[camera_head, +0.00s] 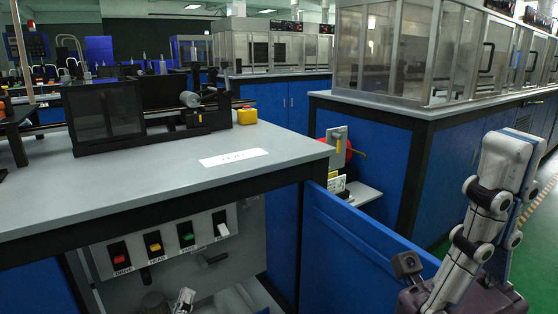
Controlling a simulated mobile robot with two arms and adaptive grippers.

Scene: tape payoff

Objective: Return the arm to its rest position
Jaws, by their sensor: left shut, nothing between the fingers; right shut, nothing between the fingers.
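My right arm shows at the right edge, with pale links and dark joint caps slanting down to a dark body part of mine at the bottom. I cannot make out its gripper's fingers. At the bottom edge, left of centre, a small pale tip with dark parts looks like the end of my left gripper (184,299). It is shut and empty, below the switch panel (170,243) and apart from its switches. The rest of the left arm is out of view.
The grey table (110,190) carries a black machine (110,112), a yellow block with a red button (246,115) and a white label (233,158). Below its front edge are red, yellow, green and white switches. A blue panel (350,245) stands between the table and my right arm.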

